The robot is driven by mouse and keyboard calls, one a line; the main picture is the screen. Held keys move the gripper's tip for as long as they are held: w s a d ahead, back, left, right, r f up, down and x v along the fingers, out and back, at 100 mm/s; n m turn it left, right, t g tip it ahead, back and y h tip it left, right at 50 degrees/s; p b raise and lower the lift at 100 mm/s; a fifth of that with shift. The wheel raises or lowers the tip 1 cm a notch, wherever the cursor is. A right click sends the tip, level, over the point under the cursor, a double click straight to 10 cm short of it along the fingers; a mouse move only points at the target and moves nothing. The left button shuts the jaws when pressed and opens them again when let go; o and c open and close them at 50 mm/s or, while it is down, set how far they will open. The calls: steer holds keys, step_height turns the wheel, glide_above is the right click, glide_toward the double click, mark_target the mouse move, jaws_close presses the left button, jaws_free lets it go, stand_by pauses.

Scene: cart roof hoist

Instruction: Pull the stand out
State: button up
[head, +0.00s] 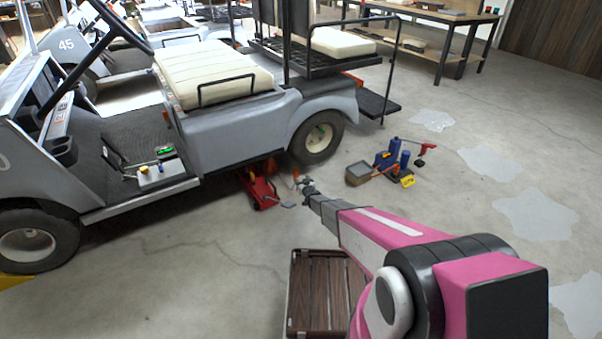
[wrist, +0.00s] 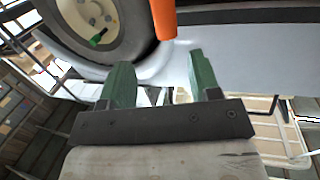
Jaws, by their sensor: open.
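Red lifting gear (head: 261,192) stands on the floor under the side of the grey golf cart (head: 235,125), just ahead of the rear wheel. I cannot tell which part of it is the stand and which a jack. A slim orange upright (head: 295,175) rises beside it; an orange rounded bar also shows in the wrist view (wrist: 164,18). My gripper (head: 306,186) is beside this upright in the head view. In the wrist view my gripper (wrist: 158,62) has its green fingers apart with nothing between them, and the orange bar lies beyond the fingertips.
The rear wheel (head: 317,137) is close to my gripper. Blue and red tools with a small box (head: 361,173) stand on the floor to the right. A slatted wooden platform (head: 322,285) lies near me. Open concrete floor is on the right.

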steer(key=x, duration=1.1)
steer(key=shift+a+f+t+y, duration=0.25)
steer(key=shift+a+t+y, duration=0.05)
steer(key=shift+a, duration=0.1)
jaws_close()
